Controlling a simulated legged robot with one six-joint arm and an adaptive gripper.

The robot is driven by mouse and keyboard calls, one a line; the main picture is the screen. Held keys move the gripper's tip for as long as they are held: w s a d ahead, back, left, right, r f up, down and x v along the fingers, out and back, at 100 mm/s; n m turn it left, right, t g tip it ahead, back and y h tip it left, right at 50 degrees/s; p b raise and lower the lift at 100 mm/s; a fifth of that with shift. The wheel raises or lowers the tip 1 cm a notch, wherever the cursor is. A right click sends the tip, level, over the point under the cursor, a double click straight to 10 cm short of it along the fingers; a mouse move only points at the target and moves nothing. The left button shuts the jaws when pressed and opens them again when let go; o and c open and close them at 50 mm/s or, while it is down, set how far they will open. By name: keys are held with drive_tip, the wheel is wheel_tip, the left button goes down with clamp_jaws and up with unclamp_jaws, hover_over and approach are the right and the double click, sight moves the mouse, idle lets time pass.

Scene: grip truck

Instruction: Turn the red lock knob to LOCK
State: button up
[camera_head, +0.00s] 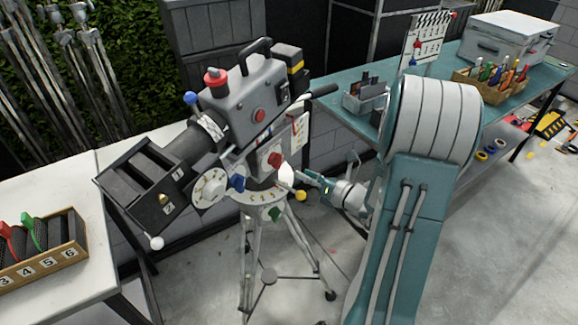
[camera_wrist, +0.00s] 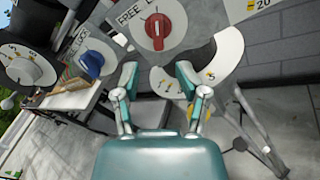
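The red lock knob (camera_wrist: 157,30) sits on a pale plate in the wrist view, at the top centre. Lettering reading "FREE" and the start of an "L" word shows beside it, partly cut off or hidden. Its bar looks near upright in the picture; I cannot tell its exact setting. In the head view the red knob (camera_head: 275,159) is on the side of the film camera's tripod head. My gripper (camera_wrist: 157,78) is open and empty, its two fingers spread below the knob and apart from it. My gripper (camera_head: 308,181) also shows just right of the knob in the head view.
A blue knob (camera_wrist: 91,62) lies left of the red one, and a pale curved scale (camera_wrist: 215,65) lies right. A yellow ball (camera_head: 300,196) is close below my gripper. The grey film camera (camera_head: 235,105) stands above on tripod legs (camera_head: 287,250). A teal workbench (camera_head: 340,97) stands behind.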

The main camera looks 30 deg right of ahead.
drive_tip(key=shift+v, duration=1.6)
drive_tip(key=s+a+r+n+g+y, duration=0.25)
drive_tip(key=a+n+g, duration=0.35)
drive_tip(key=a+n, duration=0.4)
drive_tip(key=s+a+r+n+g+y, duration=0.1)
drive_tip(key=s+a+r+n+g, duration=0.25)
drive_tip(key=a+n+g, duration=0.45)
drive_tip(key=s+r+n+t+h, duration=0.1)
drive_tip(key=s+r+n+h, duration=0.2)
drive_tip(key=n, duration=0.6)
drive_tip(key=s+a+r+n+t+h, duration=0.1)
drive_tip(key=s+n+h, duration=0.4)
drive_tip(key=n, duration=0.5)
drive_tip(key=shift+s+a+r+n+t+h, duration=0.3)
drive_tip(key=shift+s+r+t+h, duration=0.15)
drive_tip(key=shift+r+h, duration=0.7)
drive_tip(key=shift+f, duration=0.1)
